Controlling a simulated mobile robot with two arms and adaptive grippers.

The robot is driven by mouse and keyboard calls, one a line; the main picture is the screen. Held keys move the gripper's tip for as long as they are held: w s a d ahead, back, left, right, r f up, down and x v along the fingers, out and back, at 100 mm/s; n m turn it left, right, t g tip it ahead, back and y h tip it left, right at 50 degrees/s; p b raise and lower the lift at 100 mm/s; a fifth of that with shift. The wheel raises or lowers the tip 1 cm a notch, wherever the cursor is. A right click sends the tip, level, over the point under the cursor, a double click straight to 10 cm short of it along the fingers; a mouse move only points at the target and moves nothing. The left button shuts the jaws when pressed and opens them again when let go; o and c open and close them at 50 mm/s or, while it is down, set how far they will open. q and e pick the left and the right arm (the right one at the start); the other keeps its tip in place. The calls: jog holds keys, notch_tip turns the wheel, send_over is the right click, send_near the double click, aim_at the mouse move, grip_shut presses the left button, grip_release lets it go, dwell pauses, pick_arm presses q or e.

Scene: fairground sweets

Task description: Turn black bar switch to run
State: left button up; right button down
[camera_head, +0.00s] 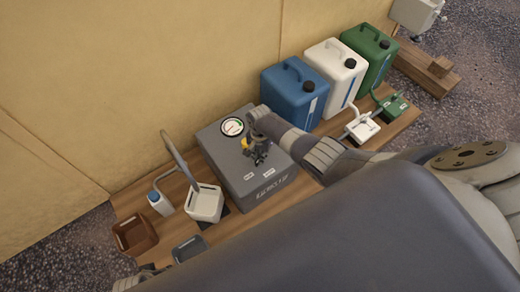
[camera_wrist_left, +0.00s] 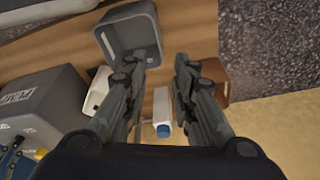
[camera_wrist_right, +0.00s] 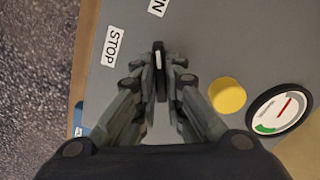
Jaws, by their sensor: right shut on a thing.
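The black bar switch (camera_wrist_right: 158,56) is on top of the grey box (camera_head: 222,150); a white line runs along the bar. In the right wrist view the bar points up the picture, toward a partly cut-off label (camera_wrist_right: 158,6) ending in N. The STOP label (camera_wrist_right: 114,46) is to its left. My right gripper (camera_wrist_right: 158,78) is shut on the bar from above; its fingers hide part of it. It also shows over the box in the head view (camera_head: 258,153). My left gripper (camera_wrist_left: 154,66) is open and empty, above small containers left of the box.
A gauge (camera_wrist_right: 279,108) and a yellow round button (camera_wrist_right: 227,95) are beside the switch. Blue (camera_head: 294,95), white (camera_head: 336,70) and green (camera_head: 371,52) canisters stand right of the box. A white container (camera_head: 205,204) and a brown bin (camera_head: 134,236) stand to its left.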

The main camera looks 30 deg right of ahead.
pick_arm(q)
jog(key=shift+s+f, duration=0.3)
jog(key=shift+f, duration=0.65)
pick_arm(e)
jog(key=shift+m, duration=0.7)
jog(key=c, duration=1.7)
grip_release()
jog(key=shift+r, duration=0.1)
jog(key=shift+r, duration=5.9)
